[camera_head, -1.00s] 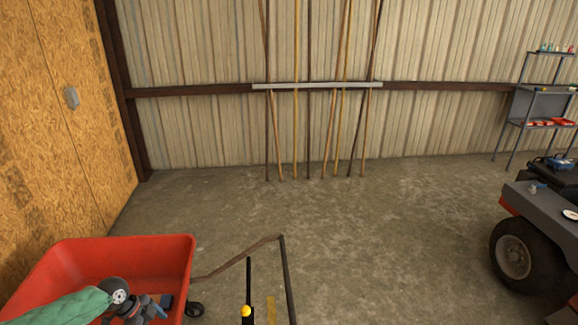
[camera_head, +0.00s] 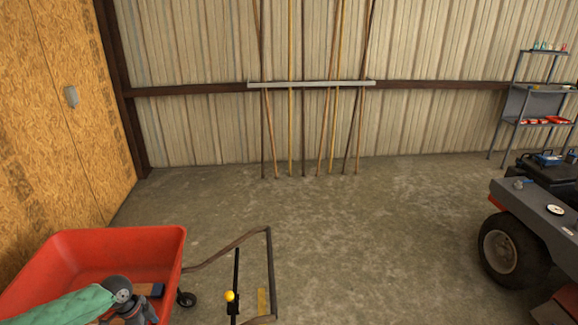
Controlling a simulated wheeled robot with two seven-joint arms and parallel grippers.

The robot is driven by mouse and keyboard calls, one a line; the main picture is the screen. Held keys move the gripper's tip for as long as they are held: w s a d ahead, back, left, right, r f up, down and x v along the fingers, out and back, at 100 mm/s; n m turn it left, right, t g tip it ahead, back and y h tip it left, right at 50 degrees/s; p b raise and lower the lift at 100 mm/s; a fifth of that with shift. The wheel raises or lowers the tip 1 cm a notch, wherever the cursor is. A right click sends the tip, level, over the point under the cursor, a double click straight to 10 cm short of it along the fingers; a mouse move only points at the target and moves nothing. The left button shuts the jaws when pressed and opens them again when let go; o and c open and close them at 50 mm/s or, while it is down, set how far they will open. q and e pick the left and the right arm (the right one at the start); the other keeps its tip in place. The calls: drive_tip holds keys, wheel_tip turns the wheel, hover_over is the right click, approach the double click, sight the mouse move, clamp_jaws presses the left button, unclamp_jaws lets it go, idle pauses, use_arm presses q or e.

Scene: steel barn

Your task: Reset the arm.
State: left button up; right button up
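My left arm, in a green sleeve, comes in from the lower left of the head view, over the red cart (camera_head: 160,245). Its grey and dark wrist joints show above the cart's tray. My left gripper (camera_head: 143,312) is at the bottom edge, and its fingers are too small and cut off to tell open from shut. I cannot tell whether it touches anything. A dark blue item (camera_head: 157,290) lies in the tray close to the wrist. My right arm and gripper are not in view.
A brown cart handle (camera_head: 268,265) and a black lever with a yellow knob (camera_head: 230,296) stand right of the cart. A vehicle (camera_head: 540,215) is at the right, below a shelf (camera_head: 540,88). Poles (camera_head: 290,130) lean on the back wall. The middle floor is clear.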

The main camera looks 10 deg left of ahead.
use_arm(q)
drive_tip(key=s+d+f+n+b, duration=0.2)
drive_tip(key=s+d, duration=0.4)
drive_tip(key=d, duration=0.6)
drive_tip(key=s+d+f+n+t+b, duration=0.1)
drive_tip(key=s+d+n+b, duration=0.3)
drive_tip(key=d, duration=0.9)
drive_tip(key=s+d+f+n+y+b, duration=0.1)
drive_tip(key=s+d+f+n+b, duration=0.2)
drive_tip(key=s+d, duration=0.6)
drive_tip(key=d, duration=0.3)
drive_tip(key=shift+s+d+f+t+b, duration=0.2)
drive_tip(key=shift+d+f+t+b, duration=0.1)
drive_tip(key=shift+f+b, duration=0.1)
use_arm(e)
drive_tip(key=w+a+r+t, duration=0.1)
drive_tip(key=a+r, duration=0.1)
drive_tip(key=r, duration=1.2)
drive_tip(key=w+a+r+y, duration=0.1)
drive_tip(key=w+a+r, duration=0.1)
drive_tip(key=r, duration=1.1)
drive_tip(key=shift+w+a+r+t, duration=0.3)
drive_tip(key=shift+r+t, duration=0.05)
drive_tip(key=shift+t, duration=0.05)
